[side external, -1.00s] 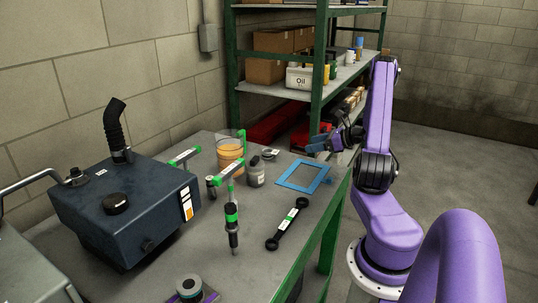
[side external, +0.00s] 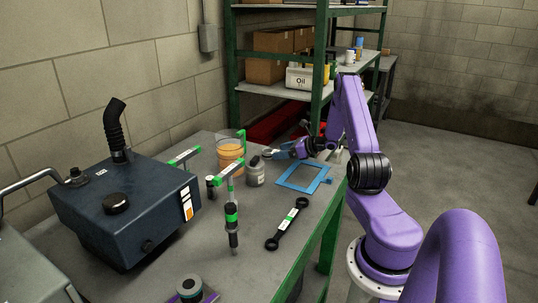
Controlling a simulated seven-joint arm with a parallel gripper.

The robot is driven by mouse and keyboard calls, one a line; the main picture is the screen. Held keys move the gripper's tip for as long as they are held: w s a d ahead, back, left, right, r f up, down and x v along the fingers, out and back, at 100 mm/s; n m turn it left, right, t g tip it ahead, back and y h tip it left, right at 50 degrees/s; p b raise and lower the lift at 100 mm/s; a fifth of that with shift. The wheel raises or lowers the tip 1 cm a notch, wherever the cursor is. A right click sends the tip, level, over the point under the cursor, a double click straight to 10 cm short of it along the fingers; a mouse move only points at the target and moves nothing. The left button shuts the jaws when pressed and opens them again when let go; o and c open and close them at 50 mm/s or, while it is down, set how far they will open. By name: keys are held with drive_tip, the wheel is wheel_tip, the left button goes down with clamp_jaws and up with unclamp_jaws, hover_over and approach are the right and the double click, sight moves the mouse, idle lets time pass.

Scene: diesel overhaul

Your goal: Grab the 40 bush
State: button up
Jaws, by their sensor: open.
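No label reading 40 is legible, so I cannot tell for sure which part is the 40 bush. A small grey round part (side external: 268,154) lies at the back of the bench, beside the jar with orange contents, partly hidden by my gripper. My gripper (side external: 277,151) is open, low over the back right of the bench, with its fingers pointing left towards that part. Whether they touch it cannot be seen. Another grey ring-shaped part (side external: 189,286) with a dark centre stands on a purple base at the front edge of the picture.
A blue frame (side external: 303,176) lies just in front of my gripper. A grey container (side external: 255,173), an orange-filled beaker (side external: 230,155) and green-handled tools (side external: 231,212) stand to the left. A green shelf (side external: 318,95) rises behind.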

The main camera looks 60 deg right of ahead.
drive_tip(key=shift+x, duration=1.6)
drive_tip(key=shift+a+f, duration=0.1)
drive_tip(key=c, duration=1.1)
drive_tip(key=shift+r, duration=0.2)
drive_tip(key=shift+c, duration=0.2)
